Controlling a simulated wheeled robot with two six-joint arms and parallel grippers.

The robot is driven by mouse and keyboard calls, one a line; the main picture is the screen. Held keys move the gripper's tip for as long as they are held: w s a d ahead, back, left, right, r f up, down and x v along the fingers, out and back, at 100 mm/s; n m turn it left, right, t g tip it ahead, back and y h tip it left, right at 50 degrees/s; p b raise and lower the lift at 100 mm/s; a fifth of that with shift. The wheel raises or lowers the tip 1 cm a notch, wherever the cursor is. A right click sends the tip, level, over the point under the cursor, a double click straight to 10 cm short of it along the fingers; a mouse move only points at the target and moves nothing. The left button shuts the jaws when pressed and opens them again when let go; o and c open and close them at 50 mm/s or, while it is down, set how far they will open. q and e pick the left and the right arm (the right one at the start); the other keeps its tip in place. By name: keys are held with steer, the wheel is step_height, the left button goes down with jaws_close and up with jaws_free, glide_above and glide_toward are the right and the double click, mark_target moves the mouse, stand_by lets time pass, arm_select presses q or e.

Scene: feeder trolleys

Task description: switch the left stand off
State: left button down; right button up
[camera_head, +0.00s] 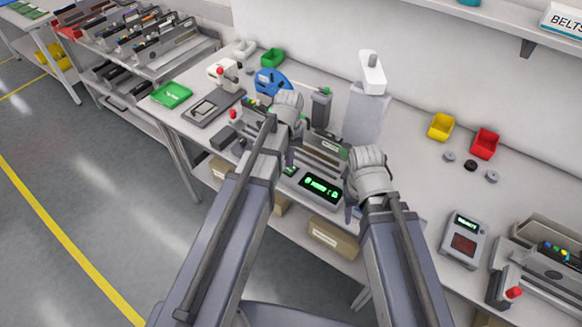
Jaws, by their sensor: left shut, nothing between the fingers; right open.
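The left stand (326,161) is a grey unit with long rails in the middle of the bench, partly hidden behind my arms. A dark panel (320,187) at its front shows lit green characters too small to read. A red knob (233,114) sits at its left end. My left gripper (289,157) is shut and empty, over the left part of the stand. I cannot tell whether it touches it. My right gripper (350,207) is open, just right of the green panel. Its fingertips are partly hidden.
At the right are a box with a lit display (464,240) and another stand (550,262) with a red knob. A white-topped grey post (368,105) stands behind my grippers. Yellow (440,126) and red (485,143) bins are at the back. The bench right of my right gripper is fairly clear.

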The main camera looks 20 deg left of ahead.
mark_target(289, 170)
arm_select(q)
steer(key=shift+f+b, duration=1.15)
stand_by(0.8)
steer(key=shift+r, duration=0.15)
step_height(289, 170, up, 7)
steer(key=p, duration=0.7)
steer(key=s+d+m+y, duration=0.1)
steer(key=s+d+m, duration=0.4)
steer(key=s+d, duration=0.5)
steer(key=s, duration=0.4)
steer(key=shift+s+d+m, duration=0.15)
steer(key=shift+d+m, duration=0.1)
steer(key=shift+m, duration=0.15)
stand_by(0.3)
